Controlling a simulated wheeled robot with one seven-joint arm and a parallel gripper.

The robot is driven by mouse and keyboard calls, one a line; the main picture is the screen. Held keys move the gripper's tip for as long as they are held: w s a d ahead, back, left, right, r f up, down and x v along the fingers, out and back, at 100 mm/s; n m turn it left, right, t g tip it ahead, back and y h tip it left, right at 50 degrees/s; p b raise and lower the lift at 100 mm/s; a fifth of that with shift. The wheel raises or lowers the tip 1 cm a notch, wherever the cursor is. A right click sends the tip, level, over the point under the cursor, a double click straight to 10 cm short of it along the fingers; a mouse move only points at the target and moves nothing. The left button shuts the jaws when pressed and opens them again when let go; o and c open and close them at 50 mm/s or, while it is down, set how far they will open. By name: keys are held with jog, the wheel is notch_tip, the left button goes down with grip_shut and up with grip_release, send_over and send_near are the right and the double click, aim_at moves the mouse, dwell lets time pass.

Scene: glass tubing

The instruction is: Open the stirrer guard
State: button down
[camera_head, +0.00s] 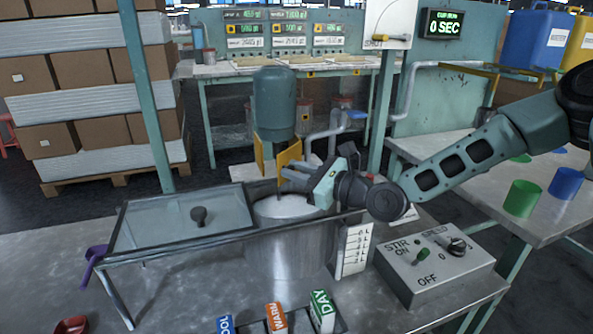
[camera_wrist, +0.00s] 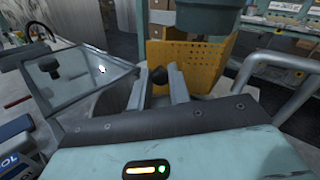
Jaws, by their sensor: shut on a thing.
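The stirrer guard appears to be the yellow panel (camera_head: 289,154) below the green stirrer motor (camera_head: 275,103); in the wrist view it is a yellow perforated plate (camera_wrist: 195,58) standing upright. A round black knob (camera_wrist: 158,75) shows in front of it, between the fingers of my gripper (camera_wrist: 156,88). My gripper (camera_head: 287,181) is shut on this knob, above the rim of the steel pot (camera_head: 292,245). The pot holds pale contents (camera_head: 287,207). How the guard is hinged is hidden.
A framed glass lid (camera_head: 160,222) with a black knob lies left of the pot. A stirrer control box (camera_head: 433,268) stands at the right front. A grey pipe (camera_head: 330,135) rises behind my gripper. Green (camera_head: 522,198) and blue (camera_head: 566,183) cups stand on the right table.

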jog(key=c, duration=1.3)
grip_release()
jog(key=shift+r, duration=0.1)
notch_tip(320, 180, up, 10)
jog(key=p, duration=0.1)
